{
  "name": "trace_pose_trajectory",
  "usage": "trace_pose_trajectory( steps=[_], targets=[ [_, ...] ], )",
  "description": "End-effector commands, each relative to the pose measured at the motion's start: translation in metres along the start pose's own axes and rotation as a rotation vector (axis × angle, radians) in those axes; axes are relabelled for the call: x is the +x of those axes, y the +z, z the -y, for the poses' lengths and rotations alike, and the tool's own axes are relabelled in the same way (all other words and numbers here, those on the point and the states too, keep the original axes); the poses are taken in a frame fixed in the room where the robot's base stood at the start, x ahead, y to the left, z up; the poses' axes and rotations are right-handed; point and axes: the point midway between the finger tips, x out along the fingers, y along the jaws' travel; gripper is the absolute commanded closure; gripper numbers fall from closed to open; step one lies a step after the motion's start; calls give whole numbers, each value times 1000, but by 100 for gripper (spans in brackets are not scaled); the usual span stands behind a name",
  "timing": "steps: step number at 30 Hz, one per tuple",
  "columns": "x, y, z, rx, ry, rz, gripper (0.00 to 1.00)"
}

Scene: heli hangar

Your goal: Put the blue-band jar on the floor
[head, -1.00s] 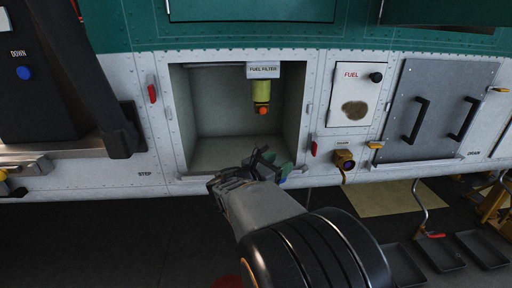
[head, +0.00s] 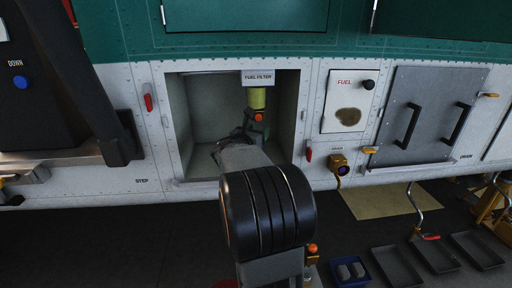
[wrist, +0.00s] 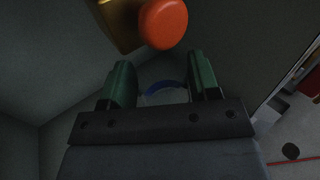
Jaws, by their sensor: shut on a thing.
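The blue-band jar (wrist: 165,97) shows in the wrist view as a clear rim with a blue arc, between the two green fingers of my gripper (wrist: 162,82). My gripper is shut on it. In the head view my gripper (head: 245,135) is inside the open fuel filter bay (head: 205,115), just below and beside the filter; my own arm hides the jar there. The yellow-green fuel filter (head: 257,98) hangs from the bay's top with an orange knob (head: 259,117). In the wrist view the knob (wrist: 163,24) is just beyond the fingertips. The dark floor (head: 100,245) lies below the hull.
A blue tray (head: 350,272) with small grey items, dark trays (head: 397,266) and a yellowish mat (head: 385,202) lie on the floor at the right. A brass drain fitting (head: 342,168) sticks out of the hull. The floor at the left is clear.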

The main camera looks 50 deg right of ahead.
Motion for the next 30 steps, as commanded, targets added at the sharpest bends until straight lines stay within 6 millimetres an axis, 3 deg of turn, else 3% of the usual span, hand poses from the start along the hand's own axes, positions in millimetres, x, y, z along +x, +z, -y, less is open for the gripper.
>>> trace_pose_trajectory(
  steps=[4,7,17,24,30],
  targets=[
    [23,0,-16,0,1,0,68],
    [21,-15,-15,-2,1,-1,68],
    [21,-32,-14,-1,1,-1,68],
    [21,-67,-14,-2,1,-1,68],
    [24,-70,-16,0,1,1,68]
  ],
)
